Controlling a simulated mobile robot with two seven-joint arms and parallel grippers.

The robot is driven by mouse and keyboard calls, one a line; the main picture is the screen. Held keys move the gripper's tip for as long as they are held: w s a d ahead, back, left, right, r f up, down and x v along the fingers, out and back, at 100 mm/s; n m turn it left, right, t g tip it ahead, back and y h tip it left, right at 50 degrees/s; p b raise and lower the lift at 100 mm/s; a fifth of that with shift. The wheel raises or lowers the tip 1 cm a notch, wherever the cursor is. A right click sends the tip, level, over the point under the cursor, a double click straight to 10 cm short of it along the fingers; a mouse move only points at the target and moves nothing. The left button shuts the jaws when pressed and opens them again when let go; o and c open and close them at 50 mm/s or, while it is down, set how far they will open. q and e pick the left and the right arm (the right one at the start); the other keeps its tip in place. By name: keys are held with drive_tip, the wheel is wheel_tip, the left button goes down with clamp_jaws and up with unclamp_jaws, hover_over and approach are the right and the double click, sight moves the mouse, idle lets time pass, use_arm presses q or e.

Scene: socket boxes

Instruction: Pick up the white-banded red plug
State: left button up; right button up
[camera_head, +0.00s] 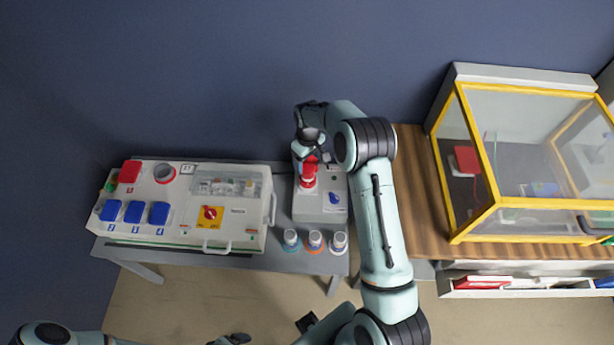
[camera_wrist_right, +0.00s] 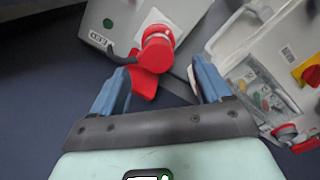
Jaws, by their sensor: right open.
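A red plug (camera_head: 308,176) is at the small grey socket box (camera_head: 325,209) on the table. In the right wrist view the red plug (camera_wrist_right: 157,50) shows its round end, with a red flap-like part (camera_wrist_right: 144,84) below it and a white area behind. I cannot make out a white band clearly. My right gripper (camera_head: 304,158) is at the plug's far end in the head view. Its blue fingers (camera_wrist_right: 160,80) are open, one on each side of the red parts, with gaps visible. My left arm (camera_head: 60,336) shows at the bottom edge; its jaws are not clear.
A large panel box (camera_head: 225,180) with red and blue socket covers and a clear window stands to the left. Three small banded cups (camera_head: 314,241) line the table's front edge. A yellow-framed clear case (camera_head: 520,170) stands on the wooden surface at right. The dark wall is close behind.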

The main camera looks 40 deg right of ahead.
sight(308, 169)
drive_tip(key=shift+w+d+f+p, duration=0.1)
drive_tip(key=shift+w+f+p, duration=0.1)
drive_tip(key=shift+f, duration=1.55)
drive_tip(key=shift+w+d+f+p, duration=0.1)
drive_tip(key=shift+w+f+p, duration=0.1)
drive_tip(key=shift+f, duration=1.55)
drive_tip(key=c, duration=1.2)
